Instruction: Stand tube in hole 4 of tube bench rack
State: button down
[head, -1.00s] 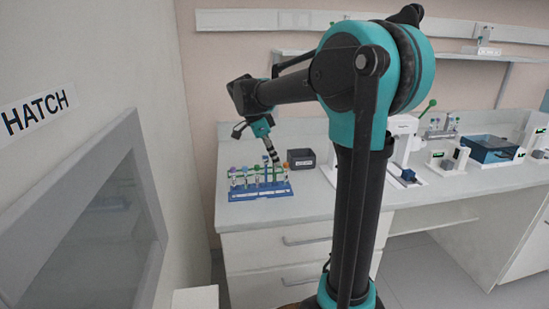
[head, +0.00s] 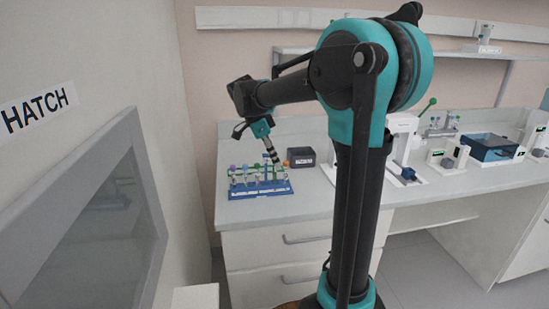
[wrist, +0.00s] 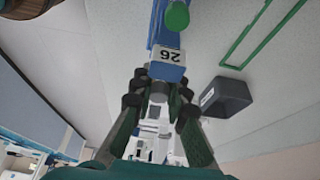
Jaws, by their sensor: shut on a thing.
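The tube bench rack (head: 262,191) is blue and stands at the left end of the bench in the head view, with several colour-capped tubes upright in it. My gripper (head: 275,160) is above the rack's right part, pointing down. In the wrist view my gripper (wrist: 159,100) is shut on the tube (wrist: 158,91), whose grey end shows between the fingertips. Beyond it is a blue block with a white label reading 26 and a green round cap (wrist: 176,15). The tube's lower end and hole 4 are too small or hidden to tell.
A dark box (head: 301,157) stands just right of the rack; it also shows in the wrist view (wrist: 226,98). A green outline (wrist: 260,35) lies on a pale surface. White and blue devices (head: 490,148) stand farther right. The hatch wall (head: 95,195) is at left.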

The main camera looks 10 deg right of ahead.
jog(key=shift+f, duration=0.4)
jog(key=shift+r, duration=0.1)
jog(key=shift+r, duration=0.85)
jog(key=shift+f, duration=0.95)
dwell(0.7)
jog(key=shift+r, duration=0.2)
jog(key=shift+r, duration=0.75)
jog(key=c, duration=1.4)
grip_release()
